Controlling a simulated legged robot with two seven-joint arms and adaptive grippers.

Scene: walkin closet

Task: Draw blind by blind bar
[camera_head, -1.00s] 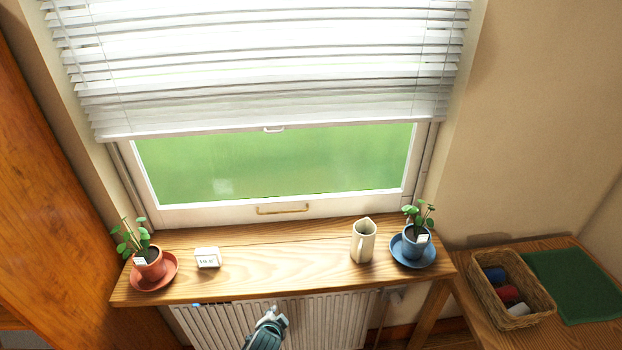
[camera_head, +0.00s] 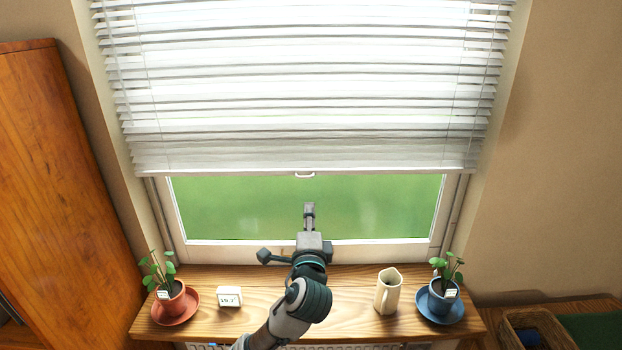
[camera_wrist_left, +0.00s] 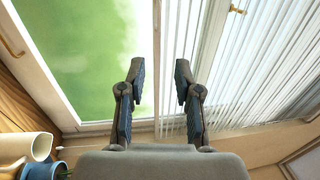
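The white slatted blind (camera_head: 310,90) hangs over the upper part of the window. Its bottom bar (camera_head: 400,170) is level, with a small white pull handle (camera_head: 304,175) at the middle. Green shows through the bare glass below. My left gripper (camera_head: 309,210) is raised in front of the glass, just below the handle and apart from it in the picture. My right gripper is not in view.
The wooden sill (camera_head: 350,315) lies below my left arm. It holds a red potted plant (camera_head: 172,300), a small white clock (camera_head: 229,297), a cream jug (camera_head: 388,291) and a blue potted plant (camera_head: 440,302). A wooden cabinet (camera_head: 60,190) stands left, a basket (camera_head: 535,325) lower right.

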